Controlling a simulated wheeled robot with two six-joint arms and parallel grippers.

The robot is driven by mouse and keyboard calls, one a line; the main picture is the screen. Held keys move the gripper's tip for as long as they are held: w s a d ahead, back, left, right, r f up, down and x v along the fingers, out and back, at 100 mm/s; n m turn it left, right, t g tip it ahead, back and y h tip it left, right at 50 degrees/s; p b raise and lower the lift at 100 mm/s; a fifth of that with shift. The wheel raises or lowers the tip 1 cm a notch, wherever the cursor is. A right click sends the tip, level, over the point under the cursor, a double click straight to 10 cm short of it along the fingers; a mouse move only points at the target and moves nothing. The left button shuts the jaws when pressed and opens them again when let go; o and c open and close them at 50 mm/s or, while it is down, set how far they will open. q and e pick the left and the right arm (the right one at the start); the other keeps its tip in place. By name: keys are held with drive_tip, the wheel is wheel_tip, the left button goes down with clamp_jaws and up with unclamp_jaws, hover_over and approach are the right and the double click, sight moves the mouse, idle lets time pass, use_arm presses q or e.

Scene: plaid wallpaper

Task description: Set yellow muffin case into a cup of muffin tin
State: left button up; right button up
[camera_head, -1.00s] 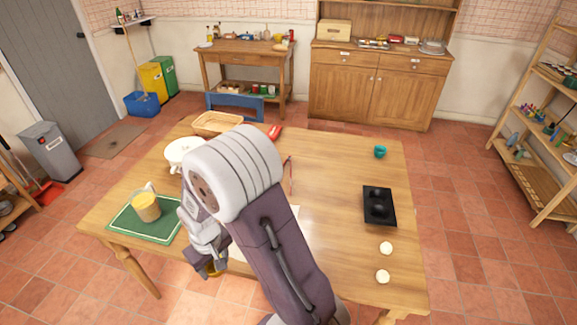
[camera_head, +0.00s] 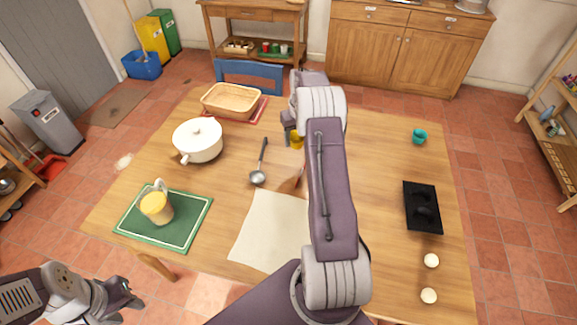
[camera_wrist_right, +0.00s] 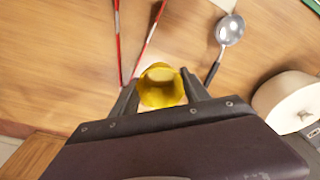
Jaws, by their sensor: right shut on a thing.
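The yellow muffin case (camera_head: 297,142) is held by my right gripper (camera_head: 291,136) above the far middle part of the table. In the right wrist view, the yellow muffin case (camera_wrist_right: 161,86) sits between the two dark fingers of my right gripper (camera_wrist_right: 162,94), its opening facing the camera. The black muffin tin (camera_head: 437,222) lies at the right side of the table, well to the right of the held case. Its dark cups look empty. My left gripper (camera_head: 127,296) is at the lower left, off the table's front edge. Its finger gap is unclear.
A paper sheet (camera_head: 268,230) lies in front. A teal cup (camera_head: 419,136) and two white round items (camera_head: 431,261) flank the tin.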

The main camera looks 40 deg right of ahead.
drive_tip(key=s+d+m, duration=0.1)
drive_tip(key=s+d, duration=0.1)
drive_tip(key=d, duration=0.2)
hover_over(284, 178)
drive_tip(key=f, duration=0.7)
drive_tip(key=shift+s+f, duration=0.3)
drive_tip(key=shift+s, duration=0.05)
drive_tip(key=shift+f+p, duration=0.35)
drive_tip(key=shift+f, duration=1.75)
drive_tip(key=shift+a, duration=0.1)
drive_tip(key=shift+f, duration=0.2)
drive_tip(key=o, duration=1)
